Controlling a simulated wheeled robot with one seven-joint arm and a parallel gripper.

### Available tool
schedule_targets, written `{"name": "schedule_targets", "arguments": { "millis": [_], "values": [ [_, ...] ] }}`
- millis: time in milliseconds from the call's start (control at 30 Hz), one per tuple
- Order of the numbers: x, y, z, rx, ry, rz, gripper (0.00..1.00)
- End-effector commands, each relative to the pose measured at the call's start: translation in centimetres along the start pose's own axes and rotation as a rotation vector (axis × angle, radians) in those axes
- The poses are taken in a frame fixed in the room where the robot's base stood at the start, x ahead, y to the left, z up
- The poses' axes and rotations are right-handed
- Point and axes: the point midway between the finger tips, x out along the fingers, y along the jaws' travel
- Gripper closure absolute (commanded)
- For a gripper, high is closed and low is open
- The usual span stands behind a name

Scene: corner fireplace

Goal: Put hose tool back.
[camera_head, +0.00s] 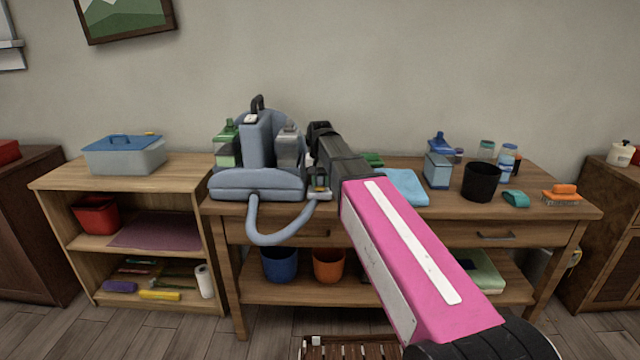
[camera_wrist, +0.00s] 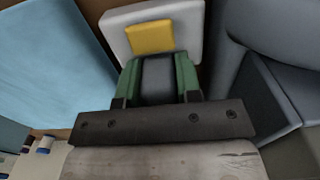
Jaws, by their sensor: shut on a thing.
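The hose tool (camera_wrist: 190,28) has a pale grey head with a yellow patch. In the wrist view my gripper (camera_wrist: 158,76) is shut on its dark neck, with a green finger on each side. In the head view the tool (camera_head: 319,194) shows only as a small grey and yellow piece by the right side of the blue-grey cleaning machine (camera_head: 257,184). The machine's hose (camera_head: 267,238) loops down over the table's front edge and up towards the tool. My arm hides much of the gripper there. I cannot tell whether the tool touches the machine or tabletop.
The wooden table (camera_head: 545,206) also holds a light blue cloth (camera_head: 405,187), a black cup (camera_head: 480,182), bottles and an orange brush (camera_head: 562,195). The cloth lies close to my gripper, on the right. Blue (camera_head: 279,264) and orange (camera_head: 328,265) buckets stand on the lower shelf.

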Motion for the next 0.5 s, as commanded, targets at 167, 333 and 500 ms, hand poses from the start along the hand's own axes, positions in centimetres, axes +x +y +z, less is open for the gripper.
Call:
{"name": "schedule_targets", "arguments": {
  "millis": [167,333,500],
  "values": [
    [0.73,0.0,-0.01,0.0,0.001,0.0,0.9],
    [0.73,0.0,-0.01,0.0,0.001,0.0,0.9],
    [0.98,0.0,-0.01,0.0,0.001,0.0,0.49]
  ]
}}
